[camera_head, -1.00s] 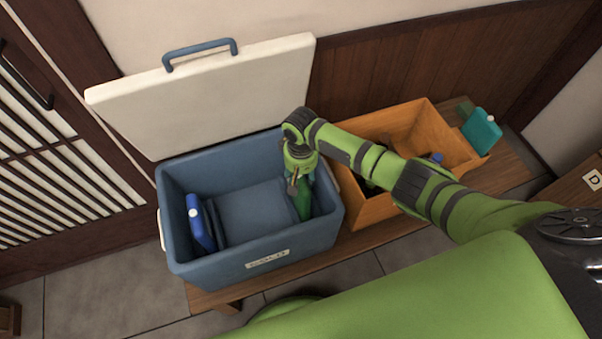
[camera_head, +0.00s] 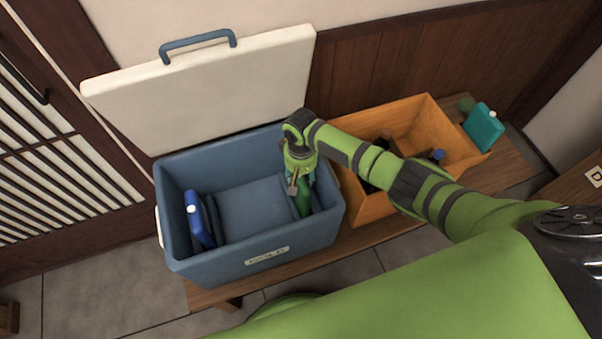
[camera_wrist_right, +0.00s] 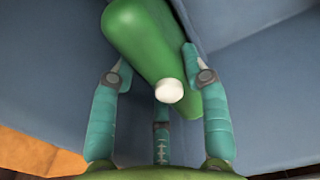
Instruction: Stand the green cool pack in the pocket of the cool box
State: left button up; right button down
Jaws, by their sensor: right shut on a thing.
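The blue-grey cool box (camera_head: 310,238) stands open on a low wooden bench. The green cool pack (camera_head: 305,206) is at the right inner side of the box, below its rim, at the right-hand pocket. My right gripper (camera_head: 298,183) is shut on the pack from above. In the right wrist view the green pack (camera_wrist_right: 148,42), with a white cap, lies between the teal fingers (camera_wrist_right: 157,72). Its lower end and the pocket floor are hidden. A blue cool pack (camera_head: 197,220) stands in the left-hand pocket. My left gripper is not in view.
An orange box (camera_head: 366,212) with dark bottles stands right of the cool box, under my right arm. A teal pack (camera_head: 483,128) is at its far right corner. The white lid (camera_head: 205,95) leans open behind. The middle of the cool box (camera_head: 252,205) is empty.

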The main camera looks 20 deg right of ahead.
jog(key=shift+r, duration=0.1)
jog(key=c, duration=0.5)
grip_release()
jog(key=shift+c, duration=0.2)
jog(key=o, duration=0.5)
jog(key=shift+o, duration=0.2)
jog(key=shift+r+p, duration=3.45)
jog(key=shift+p, duration=0.5)
